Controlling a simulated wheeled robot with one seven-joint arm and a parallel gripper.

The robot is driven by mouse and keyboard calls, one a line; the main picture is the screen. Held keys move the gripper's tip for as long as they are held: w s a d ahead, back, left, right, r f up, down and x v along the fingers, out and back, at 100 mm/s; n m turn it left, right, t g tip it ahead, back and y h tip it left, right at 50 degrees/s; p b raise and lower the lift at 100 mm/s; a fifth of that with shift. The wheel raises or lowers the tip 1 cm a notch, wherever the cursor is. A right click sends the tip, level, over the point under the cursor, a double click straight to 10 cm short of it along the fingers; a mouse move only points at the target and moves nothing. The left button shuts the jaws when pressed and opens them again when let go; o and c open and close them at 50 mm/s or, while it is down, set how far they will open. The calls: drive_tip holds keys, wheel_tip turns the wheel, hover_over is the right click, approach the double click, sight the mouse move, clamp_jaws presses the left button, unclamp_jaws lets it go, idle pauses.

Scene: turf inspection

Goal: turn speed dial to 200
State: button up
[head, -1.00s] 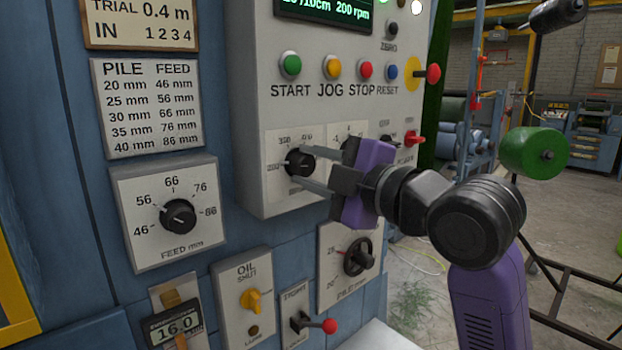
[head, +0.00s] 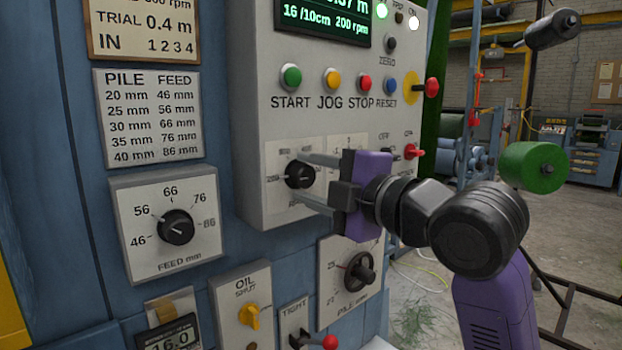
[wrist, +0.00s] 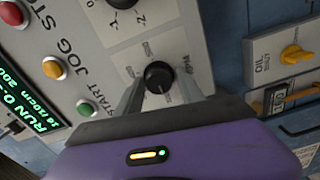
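The speed dial is a black round knob (head: 300,175) on a white plate at the lower left of the grey control panel. Its pale pointer faces left in the head view, toward a small label that looks like 200. The dial also shows in the wrist view (wrist: 159,76). My gripper (head: 318,181) is open, with one finger above the dial and one below it in the head view. In the wrist view the fingers (wrist: 160,95) stand on either side of the knob with visible gaps. The green display (head: 325,20) reads 200 rpm.
The START, JOG, STOP and RESET buttons (head: 338,80) sit above the dial. The feed dial (head: 176,227) is at the left, and the pile dial (head: 359,272) is below my gripper. A red-knobbed switch (head: 414,151) is to the right.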

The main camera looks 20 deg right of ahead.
drive_tip(key=shift+o, duration=0.5)
drive_tip(key=shift+r, duration=0.1)
drive_tip(key=v, duration=0.8)
drive_tip(key=shift+w, duration=0.1)
